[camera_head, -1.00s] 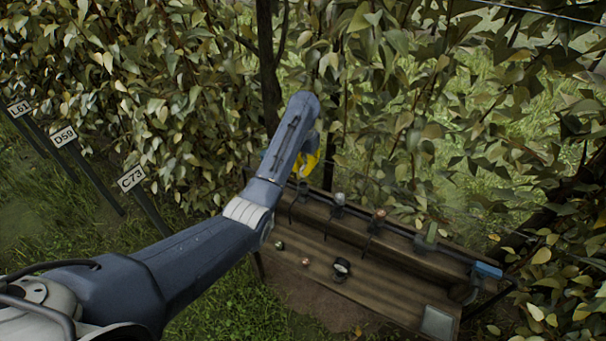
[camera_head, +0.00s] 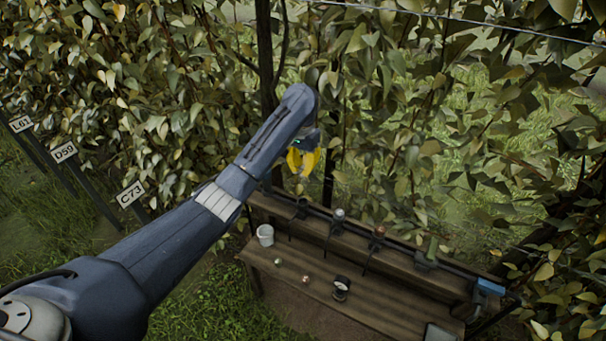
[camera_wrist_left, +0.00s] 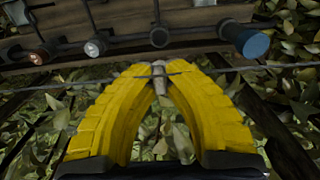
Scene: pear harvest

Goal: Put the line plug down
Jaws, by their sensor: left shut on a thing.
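My left gripper (camera_head: 303,163) is at the back left of the wooden bench, above its raised rear ledge. Its yellow fingers also show in the left wrist view (camera_wrist_left: 159,72), with the tips closed on a small grey piece, which looks like the line plug (camera_wrist_left: 160,84). A thin wire or line crosses the view at the fingertips; I cannot tell whether the plug touches it. In the head view the plug is hidden or too small to make out. My right gripper is not in view.
The bench (camera_head: 375,304) holds a white cup (camera_head: 265,235), a black-and-white roll (camera_head: 341,288) and small round pieces. A dark pipe with fittings runs along its ledge, with a blue end (camera_head: 489,287). A blue cap (camera_wrist_left: 252,43) shows in the wrist view. Leafy branches stand close behind.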

